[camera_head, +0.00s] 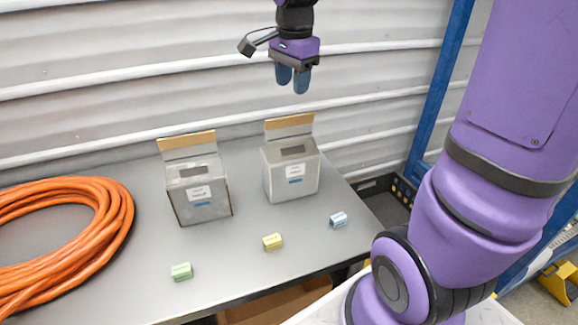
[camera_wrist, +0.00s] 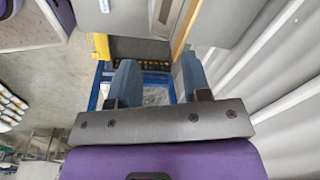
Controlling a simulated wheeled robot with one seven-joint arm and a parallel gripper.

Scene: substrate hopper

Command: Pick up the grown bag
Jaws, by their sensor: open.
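Three small bag-like pieces lie apart on the grey table (camera_head: 120,225): a green one (camera_head: 181,271) at the front left, a yellow one (camera_head: 273,242) in the middle and a pale blue one (camera_head: 339,220) at the right. Each has a lighter marking too small to read. I cannot tell which is the grown bag. My gripper (camera_head: 293,82) hangs high above the back of the table, well apart from all three. Its two blue fingers are open with nothing between them, as the wrist view also shows (camera_wrist: 158,65). No small piece can be made out in the wrist view.
Two grey hopper boxes (camera_head: 180,205) (camera_head: 273,187) with raised tan-edged lids stand behind the pieces. A coiled orange hose (camera_head: 122,222) covers the table's left. A corrugated wall (camera_head: 100,65) is close behind; a blue post (camera_head: 440,85) stands right.

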